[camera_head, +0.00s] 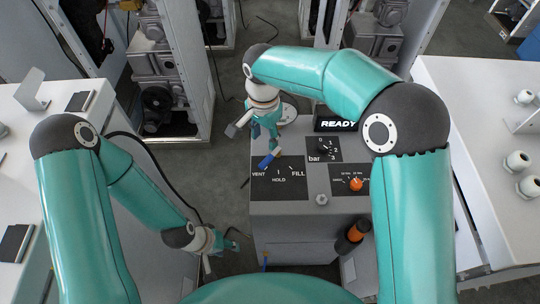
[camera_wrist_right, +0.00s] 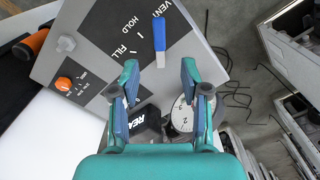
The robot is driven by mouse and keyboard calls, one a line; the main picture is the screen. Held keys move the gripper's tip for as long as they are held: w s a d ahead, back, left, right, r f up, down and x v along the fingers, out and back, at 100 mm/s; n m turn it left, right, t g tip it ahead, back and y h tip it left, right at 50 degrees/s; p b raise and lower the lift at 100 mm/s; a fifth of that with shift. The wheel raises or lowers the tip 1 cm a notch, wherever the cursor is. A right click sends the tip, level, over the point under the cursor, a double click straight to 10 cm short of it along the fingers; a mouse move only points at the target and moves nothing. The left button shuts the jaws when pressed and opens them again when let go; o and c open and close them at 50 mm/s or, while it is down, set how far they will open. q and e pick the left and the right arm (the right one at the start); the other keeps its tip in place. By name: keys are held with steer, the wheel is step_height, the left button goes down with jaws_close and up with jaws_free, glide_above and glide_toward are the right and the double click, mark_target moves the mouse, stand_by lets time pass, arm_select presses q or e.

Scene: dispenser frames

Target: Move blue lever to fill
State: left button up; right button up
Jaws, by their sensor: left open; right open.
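The blue lever (camera_head: 267,160) is on the black VENT / HOLD / FILL plate (camera_head: 279,188) on the grey panel. Its blue handle points toward the VENT mark, away from FILL. In the right wrist view the lever (camera_wrist_right: 159,35) shows its blue handle and short silver stem. My right gripper (camera_wrist_right: 160,72) is open; the stem appears between its fingertips, with no clear contact. In the head view the right gripper (camera_head: 262,137) is just above and behind the lever. My left gripper (camera_head: 230,245) is low beside the panel's left side, open and empty.
The panel also carries a READY display (camera_head: 337,124), a bar selector (camera_head: 323,148), an orange knob (camera_head: 356,184) and a silver knob (camera_head: 322,199). A round gauge (camera_wrist_right: 182,115) shows in the wrist view. White cabinets stand on both sides.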

mark_target(265, 161)
step_height(265, 161, down, 10)
steer(key=b, duration=0.4)
steer(key=shift+s+f, duration=0.1)
steer(key=shift+f, duration=0.1)
jaws_close()
